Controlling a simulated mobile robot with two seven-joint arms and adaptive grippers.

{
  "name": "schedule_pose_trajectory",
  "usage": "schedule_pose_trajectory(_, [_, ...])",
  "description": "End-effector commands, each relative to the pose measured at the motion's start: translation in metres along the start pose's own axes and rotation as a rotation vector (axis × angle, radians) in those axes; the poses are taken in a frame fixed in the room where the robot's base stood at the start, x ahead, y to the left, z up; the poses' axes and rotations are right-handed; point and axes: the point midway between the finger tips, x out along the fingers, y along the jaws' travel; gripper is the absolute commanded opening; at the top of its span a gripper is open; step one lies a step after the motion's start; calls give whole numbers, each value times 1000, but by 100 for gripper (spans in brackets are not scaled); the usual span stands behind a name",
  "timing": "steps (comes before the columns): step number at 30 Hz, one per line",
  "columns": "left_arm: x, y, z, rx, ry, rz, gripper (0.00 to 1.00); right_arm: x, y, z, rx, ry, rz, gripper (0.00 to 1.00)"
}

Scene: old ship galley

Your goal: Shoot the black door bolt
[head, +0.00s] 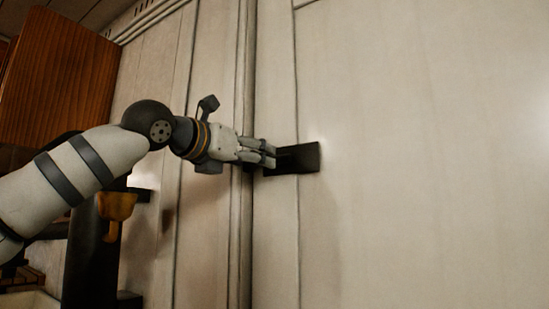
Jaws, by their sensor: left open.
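The black door bolt (303,158) is a dark, flat, roughly rectangular piece on the pale panelled door. It sits just right of a vertical frame strip. My left gripper (272,154) comes in from the left with its fingertips at the bolt's left end. Its fingers are open and cover part of the bolt. I cannot tell whether they touch it. How far the bolt is slid is hard to tell. My right gripper does not show.
A wooden cabinet (58,75) hangs at the upper left. A yellow-orange object (117,206) shows below my left arm in front of a dark upright shape. Vertical mouldings (243,240) run along the wall left of the bolt. The door surface to the right is bare.

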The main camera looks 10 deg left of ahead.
Motion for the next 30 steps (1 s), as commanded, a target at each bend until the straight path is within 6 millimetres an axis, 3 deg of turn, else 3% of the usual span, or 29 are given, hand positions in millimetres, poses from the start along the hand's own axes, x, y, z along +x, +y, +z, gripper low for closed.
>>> schedule_pose_trajectory(4, [-8, 0, 1, 1, -3, -1, 58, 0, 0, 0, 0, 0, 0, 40])
schedule_pose_trajectory(22, [-101, 0, 1, 2, -2, 0, 58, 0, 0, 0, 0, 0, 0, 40])
schedule_pose_trajectory(30, [-110, -1, 0, 0, 1, -2, 58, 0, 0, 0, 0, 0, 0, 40])
